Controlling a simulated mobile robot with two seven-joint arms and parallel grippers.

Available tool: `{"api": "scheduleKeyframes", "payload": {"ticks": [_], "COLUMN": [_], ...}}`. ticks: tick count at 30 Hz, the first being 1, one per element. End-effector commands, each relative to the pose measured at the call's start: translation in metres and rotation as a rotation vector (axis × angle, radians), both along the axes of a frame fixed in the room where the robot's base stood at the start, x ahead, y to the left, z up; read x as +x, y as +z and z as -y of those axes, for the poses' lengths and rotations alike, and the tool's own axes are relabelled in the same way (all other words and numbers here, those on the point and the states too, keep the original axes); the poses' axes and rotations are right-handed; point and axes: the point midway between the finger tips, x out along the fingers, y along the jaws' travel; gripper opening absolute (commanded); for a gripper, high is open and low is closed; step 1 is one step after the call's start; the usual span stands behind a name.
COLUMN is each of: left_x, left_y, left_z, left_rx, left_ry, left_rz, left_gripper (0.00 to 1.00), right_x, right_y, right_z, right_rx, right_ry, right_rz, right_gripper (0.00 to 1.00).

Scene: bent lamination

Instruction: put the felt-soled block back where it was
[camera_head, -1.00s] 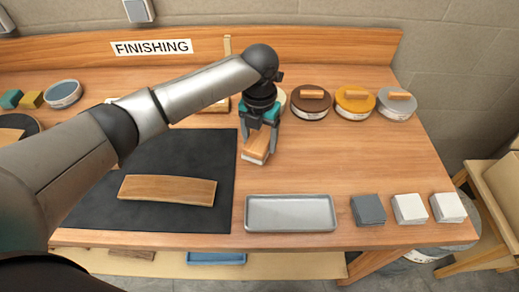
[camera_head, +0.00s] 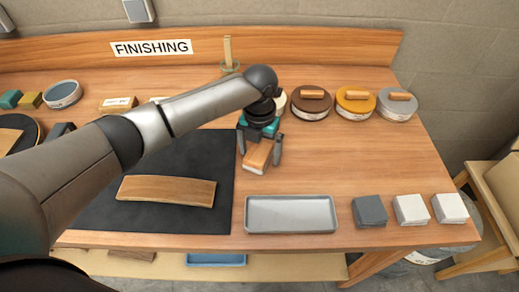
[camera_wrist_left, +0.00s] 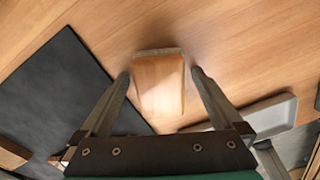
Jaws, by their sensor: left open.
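The felt-soled block (camera_head: 257,157) is a small orange-brown wooden block with a pale layer along its lower edge. It appears to rest on the bench, just right of the dark mat and behind the metal tray. My left gripper (camera_head: 260,149) is open over it, with one finger on each side. In the left wrist view the block (camera_wrist_left: 158,86) lies between the spread fingertips (camera_wrist_left: 160,77), with a visible gap on each side. The gripper hides part of the block in the head view. My right gripper is not in view.
A curved wooden piece (camera_head: 167,190) lies on the dark mat (camera_head: 190,148). An empty metal tray (camera_head: 290,214) and several pad stacks (camera_head: 370,210) line the front. Round tins (camera_head: 310,105) with wooden blocks on top stand at the back right. The bench's right middle is clear.

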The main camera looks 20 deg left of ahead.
Motion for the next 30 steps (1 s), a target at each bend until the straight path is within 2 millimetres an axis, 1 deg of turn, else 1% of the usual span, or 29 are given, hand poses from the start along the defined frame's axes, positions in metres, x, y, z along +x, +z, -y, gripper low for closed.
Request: {"api": "scheduleKeyframes", "payload": {"ticks": [5, 8, 11, 18, 21, 25, 30], "left_x": [0.0, 0.0, 0.001, 0.001, 0.001, 0.001, 0.0], "left_y": [0.001, 0.009, 0.025, 0.078, 0.097, 0.114, 0.123], "left_z": [0.0, 0.0, 0.0, 0.0, 0.0, 0.0, 0.0], "left_rx": [0.0, 0.0, -0.001, -0.001, 0.0, -0.001, -0.001], "left_ry": [0.0, 0.0, -0.001, -0.001, 0.0, 0.0, 0.001], "left_rz": [0.0, 0.001, 0.004, 0.004, 0.003, 0.002, -0.001], "left_gripper": [1.0, 1.0, 1.0, 1.0, 1.0, 1.0, 1.0], "right_x": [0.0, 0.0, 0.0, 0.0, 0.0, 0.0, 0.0], "right_y": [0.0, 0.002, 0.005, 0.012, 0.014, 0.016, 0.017], "right_z": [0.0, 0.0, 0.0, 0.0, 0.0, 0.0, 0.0], "right_rx": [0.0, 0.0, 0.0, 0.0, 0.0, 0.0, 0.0], "right_ry": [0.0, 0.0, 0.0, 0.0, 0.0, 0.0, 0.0], "right_rz": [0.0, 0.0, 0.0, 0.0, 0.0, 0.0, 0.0], "right_gripper": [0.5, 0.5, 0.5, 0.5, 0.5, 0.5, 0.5]}}
